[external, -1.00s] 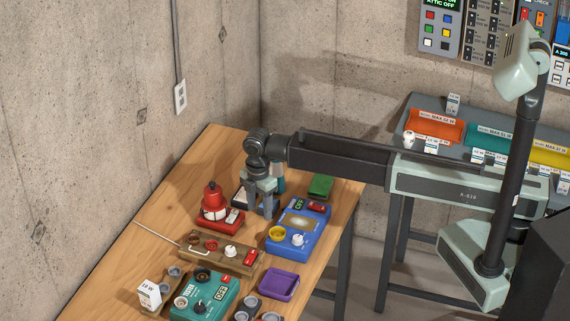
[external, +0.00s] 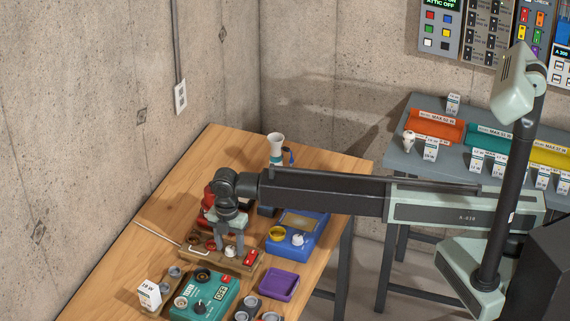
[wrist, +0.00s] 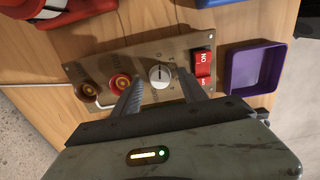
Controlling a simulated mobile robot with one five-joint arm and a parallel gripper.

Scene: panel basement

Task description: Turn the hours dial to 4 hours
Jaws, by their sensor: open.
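A white round dial (wrist: 159,75) with a dark pointer line sits on a tan panel (wrist: 110,67) in the wrist view. Small marks beside it are too small to read, so I cannot confirm it is the hours dial. My gripper (wrist: 161,88) is open, its two fingers to either side of the dial's near edge, with nothing held. In the external view my gripper (external: 229,244) points down over the wooden-sided box (external: 216,262), and the white dial (external: 231,252) shows just below the fingertips. Whether the fingers touch it I cannot tell.
The panel also carries a red switch (wrist: 202,63) and two round sockets (wrist: 121,82). A purple tray (wrist: 255,70) stands right of it. A blue box (external: 305,228) with another white knob and a teal box (external: 212,290) with a black knob stand close by.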

